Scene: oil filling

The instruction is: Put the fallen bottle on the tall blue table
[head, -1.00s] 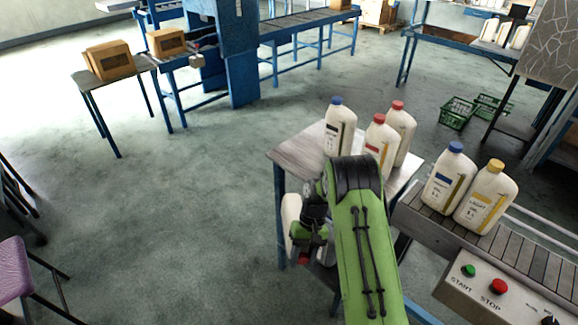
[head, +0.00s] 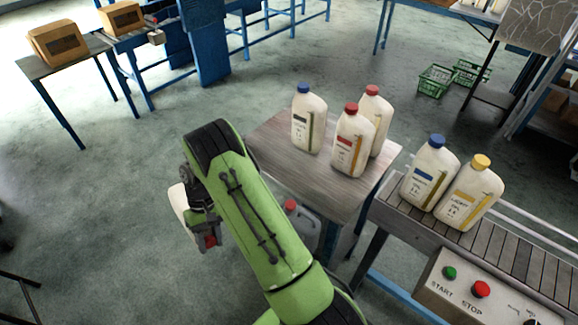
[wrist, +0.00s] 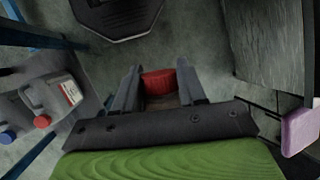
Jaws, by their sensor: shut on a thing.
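My gripper (head: 205,228) is low to the left of the wooden-topped table with blue legs (head: 268,135). A pale bottle (head: 178,203) shows at my gripper, mostly hidden behind the arm. In the wrist view my gripper (wrist: 160,92) is shut, with a red cap-like part (wrist: 158,82) between its fingers; the bottle's body is not clear there. On the tabletop stand a blue-capped bottle (head: 308,125) and two red-capped bottles (head: 351,145) (head: 375,115), all upright. The bottle at my gripper is beside the table and apart from its top.
Below the tabletop is a grey bottle with a red cap (head: 303,228); grey bottles (wrist: 50,95) show left in the wrist view. A conveyor (head: 510,240) with two bottles and a button box (head: 480,290) stands at right.

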